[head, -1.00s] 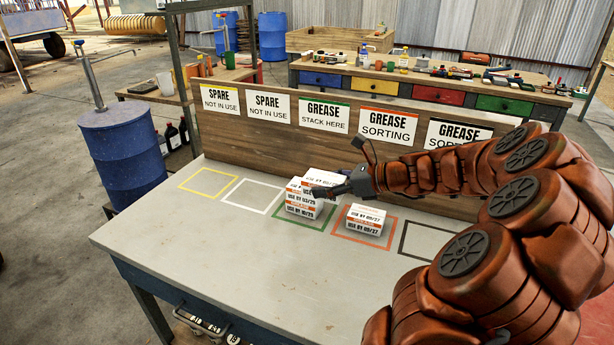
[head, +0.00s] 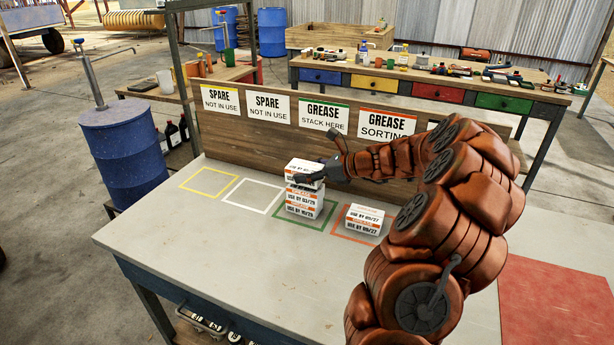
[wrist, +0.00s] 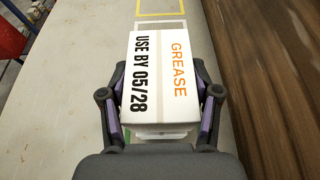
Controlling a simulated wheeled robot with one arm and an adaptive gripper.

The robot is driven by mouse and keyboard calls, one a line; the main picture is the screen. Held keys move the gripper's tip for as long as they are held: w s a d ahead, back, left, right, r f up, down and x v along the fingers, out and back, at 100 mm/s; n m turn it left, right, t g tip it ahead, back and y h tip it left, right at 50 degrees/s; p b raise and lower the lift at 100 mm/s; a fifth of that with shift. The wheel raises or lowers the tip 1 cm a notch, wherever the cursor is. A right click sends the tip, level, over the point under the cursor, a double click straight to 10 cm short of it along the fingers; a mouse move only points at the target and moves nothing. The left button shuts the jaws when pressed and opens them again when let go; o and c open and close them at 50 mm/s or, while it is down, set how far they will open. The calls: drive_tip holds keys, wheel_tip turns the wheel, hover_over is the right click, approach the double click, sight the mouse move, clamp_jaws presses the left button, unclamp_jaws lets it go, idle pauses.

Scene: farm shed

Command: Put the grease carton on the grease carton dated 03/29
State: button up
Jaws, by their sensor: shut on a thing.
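My gripper (head: 312,177) is shut on a white grease carton with orange lettering (head: 303,167). In the wrist view this carton (wrist: 160,80) reads USE BY 05/28 and sits level between the two fingers (wrist: 160,100). It is directly over a stack of two cartons in the green outline. The upper one, the carton dated 03/29 (head: 301,197), stands on a carton that seems to read 10/29 (head: 303,210). I cannot tell whether the held carton touches the one below. The fingers hide part of its side.
Another carton (head: 364,218), seemingly dated 09/27, sits in the orange outline to the right. White (head: 252,196) and yellow (head: 208,184) outlines on the bench (head: 200,235) are empty. A wooden backboard with signs (head: 262,143) stands close behind the stack.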

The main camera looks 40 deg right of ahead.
drive_tip(key=shift+f, duration=0.9)
drive_tip(key=o, duration=1.3)
drive_tip(key=shift+c, duration=0.2)
drive_tip(key=b+v, duration=0.1)
drive_tip(key=v, duration=1.1)
